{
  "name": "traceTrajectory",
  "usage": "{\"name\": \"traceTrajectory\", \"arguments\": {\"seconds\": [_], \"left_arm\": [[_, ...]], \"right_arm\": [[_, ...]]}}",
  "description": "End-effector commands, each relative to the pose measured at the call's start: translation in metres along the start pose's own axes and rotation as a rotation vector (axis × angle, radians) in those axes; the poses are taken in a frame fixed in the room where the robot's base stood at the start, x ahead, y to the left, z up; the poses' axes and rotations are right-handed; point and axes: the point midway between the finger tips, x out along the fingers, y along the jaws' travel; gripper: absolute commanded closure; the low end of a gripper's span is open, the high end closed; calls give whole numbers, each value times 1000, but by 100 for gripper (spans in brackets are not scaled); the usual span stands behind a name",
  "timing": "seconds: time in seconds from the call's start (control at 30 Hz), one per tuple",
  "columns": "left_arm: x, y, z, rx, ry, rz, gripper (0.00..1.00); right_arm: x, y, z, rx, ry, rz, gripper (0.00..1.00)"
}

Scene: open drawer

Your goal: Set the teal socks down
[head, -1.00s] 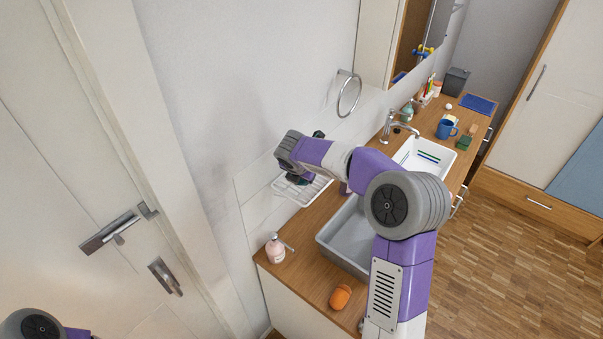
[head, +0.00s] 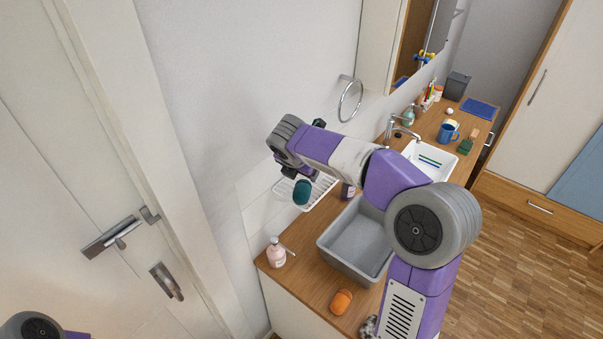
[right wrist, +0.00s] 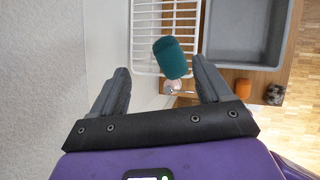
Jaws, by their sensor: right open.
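The teal socks (head: 302,192), a rounded bundle, show just below my right gripper in the head view, over the near end of the white wire rack (head: 325,186). In the right wrist view the teal socks (right wrist: 172,57) appear just past and between the fingertips, overlapping the rack's edge (right wrist: 134,40). My right gripper (right wrist: 160,68) is open, with a gap visible on both sides of the socks. I cannot tell whether the socks touch the rack or are in the air. My left gripper is out of view.
A grey bin (head: 357,240) stands on the wooden counter beside the rack. A pink soap bottle (head: 276,252), an orange bundle (head: 341,301) and a grey patterned bundle (head: 369,326) are near the front. The sink (head: 430,160) and blue mug (head: 447,131) are farther back. A wall lies left.

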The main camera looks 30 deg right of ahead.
Motion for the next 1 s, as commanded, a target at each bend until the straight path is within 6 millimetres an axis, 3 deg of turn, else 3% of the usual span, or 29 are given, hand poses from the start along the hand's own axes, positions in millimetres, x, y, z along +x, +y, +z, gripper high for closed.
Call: {"name": "traceTrajectory", "arguments": {"seconds": [0.13, 0.37, 0.47, 0.53, 0.57, 0.67, 0.77, 0.8, 0.9, 1.0], "left_arm": [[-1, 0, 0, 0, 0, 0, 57], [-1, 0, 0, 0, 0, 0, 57], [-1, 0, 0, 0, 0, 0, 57], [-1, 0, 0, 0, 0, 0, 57], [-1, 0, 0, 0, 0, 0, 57], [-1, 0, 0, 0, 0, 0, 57], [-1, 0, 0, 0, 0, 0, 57], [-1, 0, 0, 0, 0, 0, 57], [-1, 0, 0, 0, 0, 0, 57], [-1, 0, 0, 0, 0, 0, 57]], "right_arm": [[-19, 0, 0, -1, -1, 1, 22], [-26, 0, 0, -2, 1, 0, 22], [-18, 2, -8, 15, 22, 3, 22], [1, 5, -28, 58, 73, 7, 22], [12, 7, -42, 91, 107, 10, 22], [61, 9, -108, 272, 273, -1, 22], [110, -2, -199, 576, 480, -80, 22], [125, -10, -235, 722, 554, -134, 22], [150, -39, -315, 1110, 680, -316, 22], [164, -76, -379, 1503, 706, -532, 22]]}}
